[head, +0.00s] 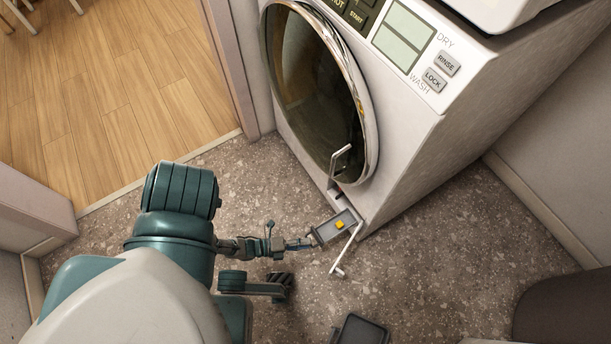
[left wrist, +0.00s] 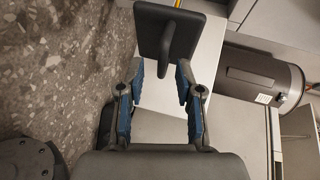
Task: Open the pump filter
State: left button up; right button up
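The pump filter (head: 328,232) is a small grey drawer-like block with a yellow spot on top, sticking out low at the washer's front corner. In the left wrist view, a dark square plate with a curved handle (left wrist: 172,32) is seen beyond my fingers; it appears to be the filter's front. My left gripper (head: 300,243) is at the outer end of the filter. In the left wrist view its blue-padded fingers (left wrist: 161,80) are apart, with the handle's near end between or just beyond their tips; contact cannot be told. My right gripper is not seen.
The white washer (head: 425,150) has a round glass door (head: 310,85). A thin white bar (head: 347,250) hangs beside the filter, and another (head: 340,160) is at the door's edge. A dark brown cylinder (head: 570,305) stands at lower right. Speckled floor (head: 440,260) is clear between.

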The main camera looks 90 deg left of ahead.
pick_arm(q)
jog(key=v, duration=1.1)
jog(key=shift+d, duration=0.15)
